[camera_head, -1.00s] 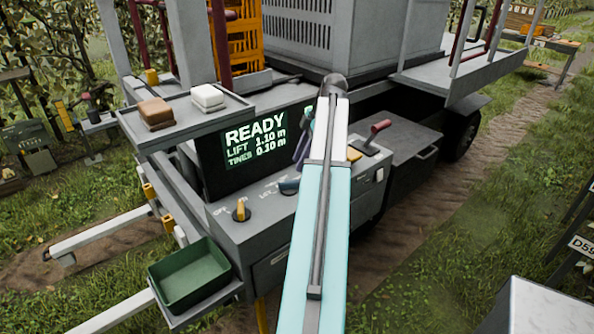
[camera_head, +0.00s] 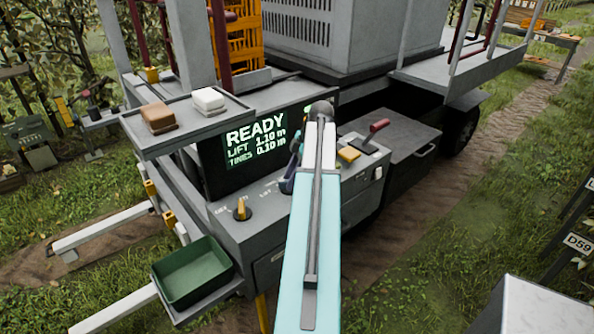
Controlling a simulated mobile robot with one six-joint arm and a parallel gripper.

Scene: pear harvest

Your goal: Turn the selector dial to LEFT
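The selector dial (camera_head: 286,186) looks like a dark blue knob on the grey console, just left of my arm and beside small white lettering. It is partly covered, and I cannot read which mark it points at. My gripper (camera_head: 292,165) hangs at the far end of my arm, low over the dial. It is mostly hidden behind the pale arm link. I cannot tell whether its fingers are apart, shut or touching the dial.
An orange knob (camera_head: 241,210) sits left on the console (camera_head: 235,232). A yellow button (camera_head: 349,154) and red-handled lever (camera_head: 377,131) are to the right. The screen (camera_head: 254,137) reads READY. A green bin (camera_head: 193,273) is at lower left; a shelf (camera_head: 187,129) overhangs above.

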